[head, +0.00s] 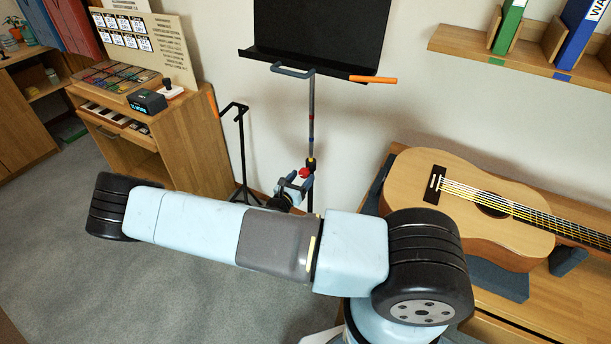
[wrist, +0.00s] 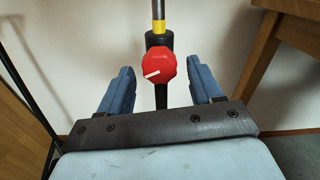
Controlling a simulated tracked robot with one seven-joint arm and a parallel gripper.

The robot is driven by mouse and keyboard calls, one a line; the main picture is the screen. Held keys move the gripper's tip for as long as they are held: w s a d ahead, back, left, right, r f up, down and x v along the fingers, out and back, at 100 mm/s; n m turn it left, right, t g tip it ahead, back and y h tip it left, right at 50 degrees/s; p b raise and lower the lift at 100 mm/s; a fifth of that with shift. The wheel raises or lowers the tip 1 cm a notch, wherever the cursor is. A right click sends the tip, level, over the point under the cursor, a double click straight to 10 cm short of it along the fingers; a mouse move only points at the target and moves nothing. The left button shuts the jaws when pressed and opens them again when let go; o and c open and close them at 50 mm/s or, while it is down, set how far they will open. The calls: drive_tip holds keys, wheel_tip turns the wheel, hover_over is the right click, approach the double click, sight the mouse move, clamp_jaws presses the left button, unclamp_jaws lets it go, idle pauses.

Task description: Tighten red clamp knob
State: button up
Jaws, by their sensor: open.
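The red clamp knob (wrist: 157,69) sits on the dark collar of the music stand's pole in the wrist view. It is faceted and bears a white line that slants slightly up to the right. In the head view the knob (head: 305,172) is small, on the pole below the black music stand (head: 320,35). My gripper (wrist: 157,80) is open, with one blue finger on each side of the knob and visible gaps to both. In the head view my gripper (head: 292,184) is at the stand pole, partly hidden by my arm.
A guitar (head: 480,205) lies on the wooden bench at the right. A thin black stand (head: 241,150) is left of the pole, and a wooden cabinet (head: 185,140) stands further left. An orange stick (head: 373,79) lies on the music stand's ledge. Open floor (head: 60,250) is at the left front.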

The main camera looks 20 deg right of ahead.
drive_tip(key=shift+x, duration=1.05)
drive_tip(key=shift+c, duration=0.3)
drive_tip(key=c, duration=0.9)
drive_tip(key=shift+d, duration=0.15)
